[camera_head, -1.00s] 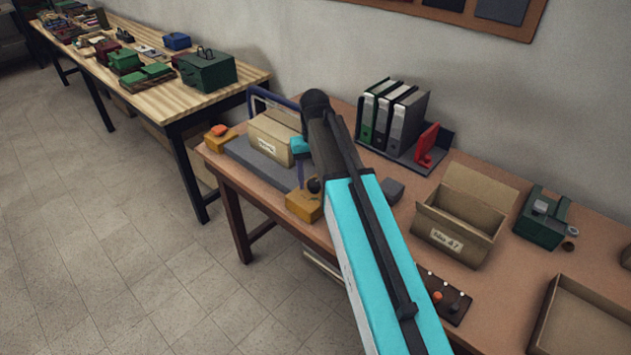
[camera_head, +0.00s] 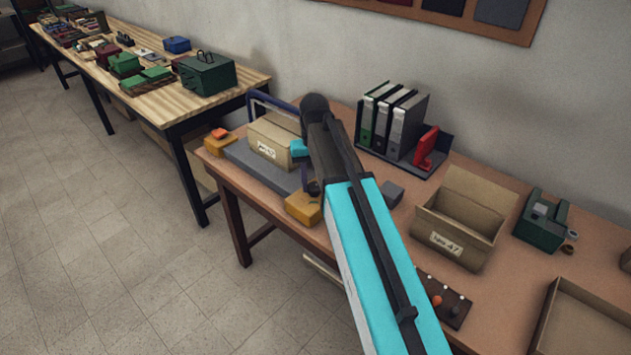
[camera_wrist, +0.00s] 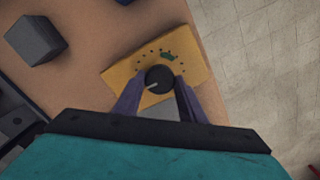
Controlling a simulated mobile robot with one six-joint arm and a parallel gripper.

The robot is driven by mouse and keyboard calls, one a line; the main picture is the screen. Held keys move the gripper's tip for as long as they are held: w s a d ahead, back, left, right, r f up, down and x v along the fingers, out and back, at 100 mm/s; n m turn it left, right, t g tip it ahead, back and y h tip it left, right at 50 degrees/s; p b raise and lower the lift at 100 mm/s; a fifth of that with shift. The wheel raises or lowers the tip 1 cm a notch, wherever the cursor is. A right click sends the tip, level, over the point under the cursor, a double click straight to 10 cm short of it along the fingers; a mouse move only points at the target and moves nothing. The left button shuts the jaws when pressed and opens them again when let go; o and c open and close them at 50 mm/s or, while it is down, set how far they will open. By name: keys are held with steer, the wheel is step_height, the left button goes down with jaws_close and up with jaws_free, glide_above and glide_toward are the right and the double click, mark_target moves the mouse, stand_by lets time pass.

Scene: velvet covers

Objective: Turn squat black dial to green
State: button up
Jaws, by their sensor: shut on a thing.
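The squat black dial (camera_wrist: 160,79) sits on a yellow-orange box (camera_wrist: 122,76) in the wrist view. The box face has an arc of small dark marks and a green patch (camera_wrist: 167,57) beyond the dial. A pale pointer line on the dial points to the lower left, away from the green patch. My gripper (camera_wrist: 158,88) is shut on the dial, with one finger on each side. In the head view the yellow box (camera_head: 303,207) stands at the table's front edge, and my arm hides most of the dial.
A grey block (camera_wrist: 35,40) lies near the box. On the table (camera_head: 345,262) are a grey platform with a cardboard box (camera_head: 270,143), another yellow box with an orange top (camera_head: 219,134), binders (camera_head: 392,118) and an open carton (camera_head: 460,225). The floor in front is clear.

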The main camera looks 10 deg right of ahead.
steer(key=m+p, duration=0.1)
steer(key=m, duration=0.3)
steer(key=m+p, duration=0.1)
steer(key=m, duration=0.2)
steer(key=m+p, duration=0.1)
steer(key=m, duration=0.6)
steer(key=shift+w+a+p, duration=0.1)
steer(key=shift+p, duration=0.25)
steer(key=m, duration=0.6)
steer(key=shift+w+r+p, duration=0.1)
steer(key=shift+p, duration=0.25)
steer(key=m, duration=0.7)
steer(key=shift+w, duration=0.1)
steer(key=o, duration=1)
steer(key=shift+o, duration=0.2)
